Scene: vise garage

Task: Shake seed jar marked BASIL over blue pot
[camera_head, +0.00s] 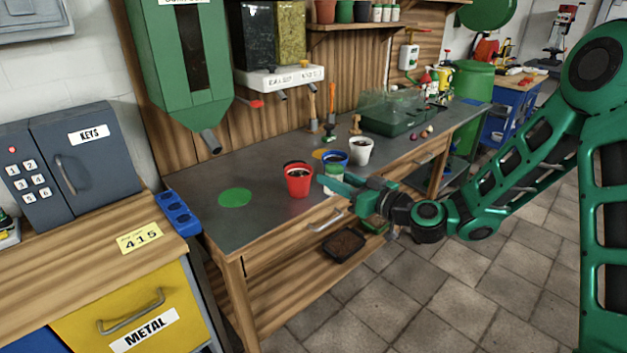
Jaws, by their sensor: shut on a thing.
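The blue pot (336,157), with dark soil in it, stands on the grey workbench (265,165) between a red pot (298,182) and a white pot (361,151). My gripper (332,184) reaches in from the right, just in front of the blue pot. It is shut on a small pale jar with green on it (335,172), which covers part of the pot's front. The jar's marking is too small to read. I cannot tell whether the jar is over the pot's rim or only in front of it.
A green disc (235,198) lies on the clear left part of the bench. A green hopper (185,75) hangs above it. Small tools and a green tray with a clear cover (392,118) stand behind and to the right.

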